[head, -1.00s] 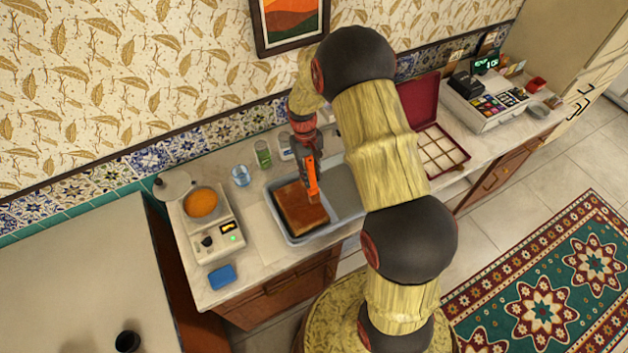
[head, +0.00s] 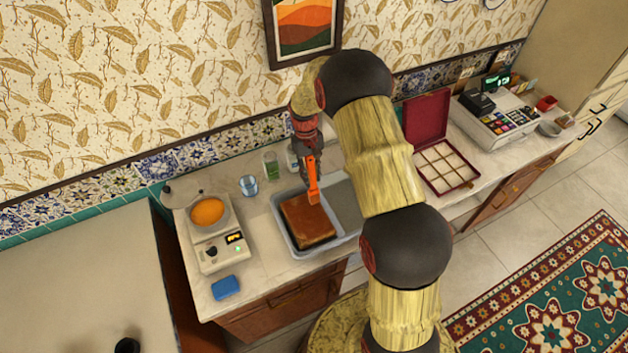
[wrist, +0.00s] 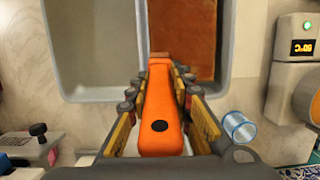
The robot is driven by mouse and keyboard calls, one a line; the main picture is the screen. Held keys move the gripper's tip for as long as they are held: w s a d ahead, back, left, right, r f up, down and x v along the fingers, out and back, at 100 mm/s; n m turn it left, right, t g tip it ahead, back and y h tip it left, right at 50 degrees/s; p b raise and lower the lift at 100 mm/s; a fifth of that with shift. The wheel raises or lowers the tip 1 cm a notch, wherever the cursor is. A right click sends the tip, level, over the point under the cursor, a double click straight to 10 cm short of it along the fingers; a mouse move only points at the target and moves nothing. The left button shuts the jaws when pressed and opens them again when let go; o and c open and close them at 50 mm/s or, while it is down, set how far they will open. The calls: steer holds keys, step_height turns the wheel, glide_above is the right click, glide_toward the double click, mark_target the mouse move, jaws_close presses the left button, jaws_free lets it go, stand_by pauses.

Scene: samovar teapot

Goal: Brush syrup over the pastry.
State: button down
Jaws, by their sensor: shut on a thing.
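The pastry (head: 306,224) is a brown slab in the left half of a grey-blue two-part tray (head: 290,243). In the wrist view, part of the pastry (wrist: 183,45) shows beyond the brush. My gripper (head: 308,168) is shut on an orange brush (head: 313,191), held pointing down over the pastry's far edge. The brush (wrist: 160,105) lies between the fingers in the wrist view. Its bristles cannot be made out, and I cannot tell whether its tip touches the pastry. Orange syrup (head: 207,211) fills a pan on the hotplate (head: 222,250) at left.
A glass (head: 249,186) and a green-tinted glass (head: 271,165) stand behind the tray. A blue sponge-like block (head: 226,288) lies at the front left. An open red box (head: 440,165) and a cash register (head: 500,125) stand to the right. The tray's right half looks empty.

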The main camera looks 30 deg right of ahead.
steer(key=w, duration=0.4)
steer(key=shift+w+b, duration=0.3)
steer(key=shift+w, duration=0.1)
step_height(320, 180, up, 7)
steer(key=p, duration=0.3)
stand_by(0.6)
stand_by(0.5)
